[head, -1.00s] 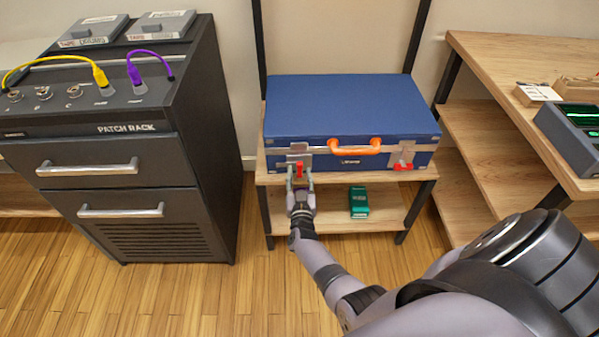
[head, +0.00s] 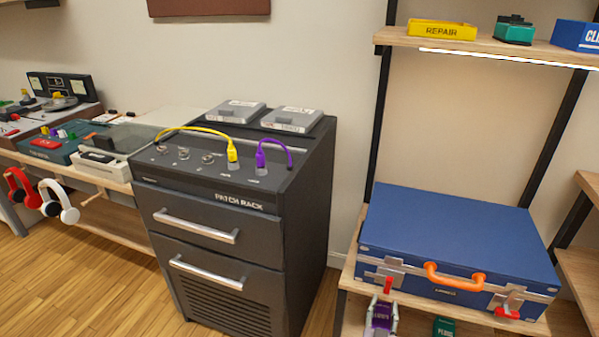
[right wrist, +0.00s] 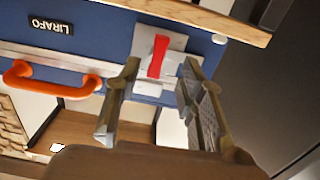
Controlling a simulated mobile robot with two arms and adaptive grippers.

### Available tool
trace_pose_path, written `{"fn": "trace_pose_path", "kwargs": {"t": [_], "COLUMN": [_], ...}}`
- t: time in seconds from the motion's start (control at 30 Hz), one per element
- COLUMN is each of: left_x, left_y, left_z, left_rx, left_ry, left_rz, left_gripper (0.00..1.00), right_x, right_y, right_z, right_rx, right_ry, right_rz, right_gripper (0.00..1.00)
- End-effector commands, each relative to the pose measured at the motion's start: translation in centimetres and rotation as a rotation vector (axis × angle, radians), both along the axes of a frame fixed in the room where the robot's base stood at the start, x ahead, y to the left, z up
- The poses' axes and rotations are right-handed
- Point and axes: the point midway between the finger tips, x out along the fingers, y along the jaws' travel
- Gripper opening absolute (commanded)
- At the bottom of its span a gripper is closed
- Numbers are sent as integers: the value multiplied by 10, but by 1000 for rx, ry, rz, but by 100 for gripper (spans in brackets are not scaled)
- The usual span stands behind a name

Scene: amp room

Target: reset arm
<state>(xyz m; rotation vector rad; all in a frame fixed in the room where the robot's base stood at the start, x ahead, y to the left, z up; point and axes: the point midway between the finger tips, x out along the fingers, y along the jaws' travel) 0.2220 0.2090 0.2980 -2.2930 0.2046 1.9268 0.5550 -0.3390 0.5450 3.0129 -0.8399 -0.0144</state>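The blue case (head: 455,235) lies closed on a wooden shelf, with an orange handle (head: 453,277) on its front. Its left red latch (head: 388,285) stands upright on a metal plate; its right red latch (head: 508,313) sits lower. My right gripper (head: 381,304) is just in front of and below the left latch, at the bottom of the head view. In the right wrist view, its two fingers (right wrist: 161,78) are apart with nothing held between them. The left red latch (right wrist: 158,56) shows beyond the gap; contact cannot be told. My left gripper is not in view.
The dark patch rack (head: 225,215) stands left of the case, with yellow and purple cables on top. A green box (head: 443,327) is on the shelf below. An upper shelf (head: 480,47) holds a yellow repair bin (head: 441,30). Headphones (head: 58,202) hang at far left.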

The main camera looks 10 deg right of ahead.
Motion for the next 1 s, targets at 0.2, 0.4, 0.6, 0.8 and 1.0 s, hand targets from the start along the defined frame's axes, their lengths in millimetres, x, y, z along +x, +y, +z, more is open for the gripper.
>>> {"fn": "trace_pose_path", "kwargs": {"t": [0.2,0.4,0.6,0.8,1.0], "left_x": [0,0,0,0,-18], "left_y": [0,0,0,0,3], "left_z": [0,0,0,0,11], "left_rx": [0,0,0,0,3], "left_ry": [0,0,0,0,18], "left_rz": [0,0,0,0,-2], "left_gripper": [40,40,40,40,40], "right_x": [-16,-102,-208,-297,-351], "right_y": [43,110,133,133,126], "right_z": [-53,-154,-214,-241,-235], "right_rx": [58,170,230,246,244], "right_ry": [189,623,1002,1284,1421], "right_rz": [232,522,612,607,586], "right_gripper": [36,36,36,36,36]}}
